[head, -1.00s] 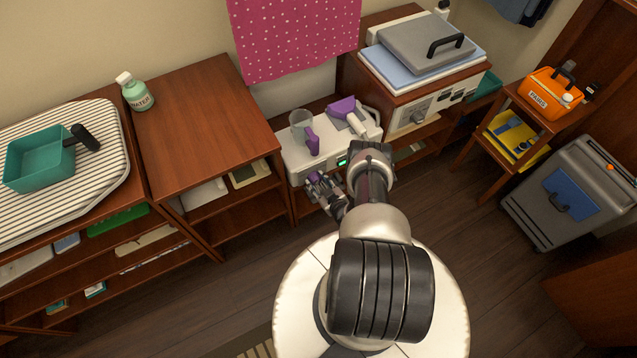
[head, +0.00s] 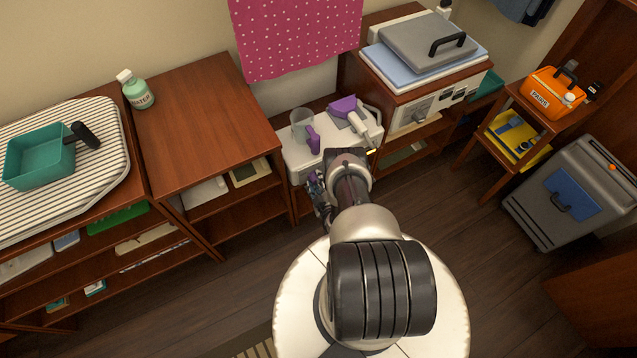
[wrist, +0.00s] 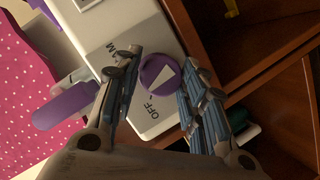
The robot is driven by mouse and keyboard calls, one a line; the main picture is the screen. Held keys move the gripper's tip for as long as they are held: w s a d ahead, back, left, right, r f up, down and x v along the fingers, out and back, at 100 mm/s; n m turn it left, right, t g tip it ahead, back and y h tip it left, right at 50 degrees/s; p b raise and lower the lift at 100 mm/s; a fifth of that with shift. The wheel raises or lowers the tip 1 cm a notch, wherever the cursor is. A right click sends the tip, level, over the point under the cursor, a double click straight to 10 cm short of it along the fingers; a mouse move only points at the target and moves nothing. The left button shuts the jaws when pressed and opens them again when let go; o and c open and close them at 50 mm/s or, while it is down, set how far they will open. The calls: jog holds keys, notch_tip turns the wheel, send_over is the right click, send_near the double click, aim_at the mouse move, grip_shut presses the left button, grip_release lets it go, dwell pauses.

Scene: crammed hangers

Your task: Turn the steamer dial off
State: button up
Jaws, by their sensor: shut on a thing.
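The white steamer (head: 300,166) stands low between the two wooden units, with a clear, purple-handled cup and a purple and white steam head on top. In the wrist view its front panel (wrist: 105,25) carries a round purple dial (wrist: 160,76) with a white pointer mark. The word OFF is printed beside the dial, near the panel's edge. My gripper (wrist: 157,68) has one finger on each side of the dial and is shut on it.
A wooden shelf unit (head: 200,110) stands left of the steamer. A wooden cabinet (head: 400,75) with a grey press on top stands to the right. A pink dotted cloth (head: 295,35) hangs behind.

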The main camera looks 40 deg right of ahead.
dwell(0.3)
jog(key=o, duration=1)
jog(key=shift+o, duration=0.2)
jog(key=v, duration=0.7)
jog(key=shift+s, duration=0.25)
jog(key=shift+a, duration=0.1)
